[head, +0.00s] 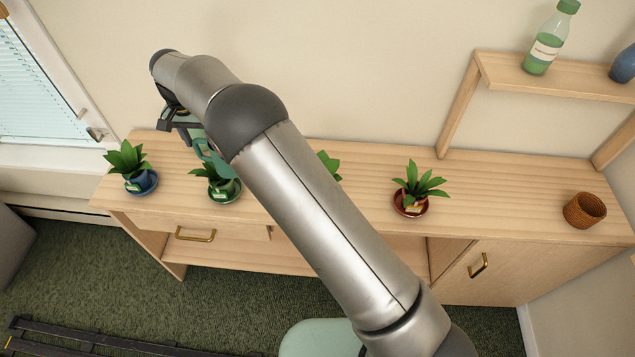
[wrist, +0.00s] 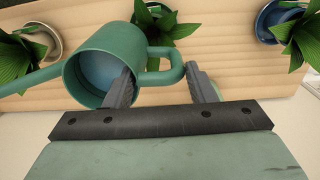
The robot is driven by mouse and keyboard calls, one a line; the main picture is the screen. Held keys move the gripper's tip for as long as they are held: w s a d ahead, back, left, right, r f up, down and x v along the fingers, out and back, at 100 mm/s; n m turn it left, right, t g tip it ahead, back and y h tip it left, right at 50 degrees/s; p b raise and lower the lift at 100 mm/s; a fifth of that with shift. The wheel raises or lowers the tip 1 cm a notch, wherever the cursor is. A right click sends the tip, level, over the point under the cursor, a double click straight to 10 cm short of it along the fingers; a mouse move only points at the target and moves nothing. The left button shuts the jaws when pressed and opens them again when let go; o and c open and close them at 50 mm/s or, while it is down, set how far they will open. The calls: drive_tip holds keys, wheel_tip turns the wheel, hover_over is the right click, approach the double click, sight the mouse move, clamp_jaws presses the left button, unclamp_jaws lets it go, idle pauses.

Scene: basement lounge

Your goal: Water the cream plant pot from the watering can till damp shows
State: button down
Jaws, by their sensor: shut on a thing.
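The green watering can (wrist: 110,45) is in my gripper (wrist: 160,78), whose fingers are shut on its handle. Its open top shows bluish water inside, and its spout points left in the wrist view. In the head view the can (head: 200,145) shows partly, behind the green pot and beside my arm. The cream plant pot (wrist: 46,42) is at the upper left of the wrist view, beyond the spout; its soil is too small to judge. In the head view my arm hides this pot, with only some leaves (head: 329,163) showing.
A blue pot (head: 142,183) and a green pot (head: 224,190) stand left on the wooden cabinet (head: 520,190). A terracotta pot (head: 408,206) and a wicker basket (head: 584,210) stand right. A shelf (head: 555,82) with a bottle (head: 545,45) is above. Cabinet top between terracotta pot and basket is clear.

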drive_tip(key=shift+r, duration=2.55)
drive_tip(key=w+d+f+b, duration=0.1)
drive_tip(key=w+d+f, duration=0.1)
drive_tip(key=d, duration=1)
drive_tip(key=w+d+f+b, duration=0.1)
drive_tip(key=w+d, duration=0.1)
drive_tip(key=d, duration=0.9)
drive_tip(key=s+d+f+b, duration=0.1)
drive_tip(key=s+d, duration=0.3)
drive_tip(key=d, duration=0.6)
drive_tip(key=s+d+f+n+b, duration=0.1)
drive_tip(key=s+d+f, duration=0.3)
drive_tip(key=d, duration=0.7)
drive_tip(key=shift+s+d, duration=0.15)
drive_tip(key=shift+s, duration=0.25)
drive_tip(key=shift+r, duration=0.15)
